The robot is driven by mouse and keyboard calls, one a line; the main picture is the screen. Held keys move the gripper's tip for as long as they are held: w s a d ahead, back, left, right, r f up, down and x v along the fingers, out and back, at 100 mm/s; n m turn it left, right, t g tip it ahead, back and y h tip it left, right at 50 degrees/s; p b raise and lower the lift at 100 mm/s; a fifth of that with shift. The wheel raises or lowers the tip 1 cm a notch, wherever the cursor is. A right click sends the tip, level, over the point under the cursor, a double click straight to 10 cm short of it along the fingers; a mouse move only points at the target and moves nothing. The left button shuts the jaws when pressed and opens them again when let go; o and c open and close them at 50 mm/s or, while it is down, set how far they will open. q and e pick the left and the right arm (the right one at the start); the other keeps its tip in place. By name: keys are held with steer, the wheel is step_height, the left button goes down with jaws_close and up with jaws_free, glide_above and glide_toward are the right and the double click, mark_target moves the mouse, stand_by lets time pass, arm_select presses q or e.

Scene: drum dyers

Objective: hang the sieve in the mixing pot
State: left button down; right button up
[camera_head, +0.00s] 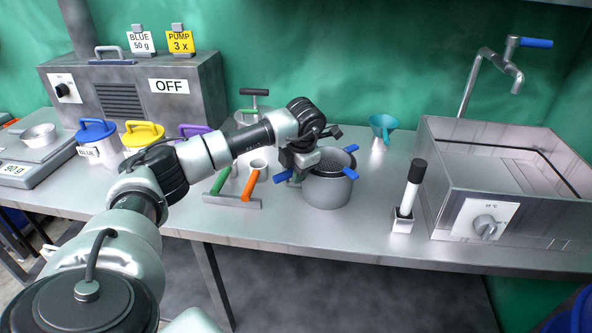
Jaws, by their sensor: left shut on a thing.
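The mixing pot (326,193) is a grey round pot standing on the metal bench near the middle of the view. The dark sieve (333,164) sits at its mouth, with blue tabs (350,173) sticking out around the rim. I cannot tell whether the tabs rest on the pot's rim or hover just above it. My left gripper (297,166) is at the left side of the sieve, shut on it near a blue tab. The gripper hides the pot's left rim. My right gripper is not in view.
A rack with green and orange handles (249,187) lies left of the pot. A black-and-white stick in a stand (408,197) and a metal water basin (450,196) are to the right. A teal funnel (383,126) stands behind. Lidded tubs stand left.

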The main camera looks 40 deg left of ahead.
arm_select(q)
steer(key=shift+f, duration=0.2)
stand_by(0.7)
steer(key=c, duration=0.9)
jaws_free()
step_height(320, 180, up, 11)
steer(key=d+b, duration=0.1)
steer(key=d, duration=0.1)
steer(key=shift+s+f+b, duration=0.2)
steer(key=shift+s+b, duration=0.1)
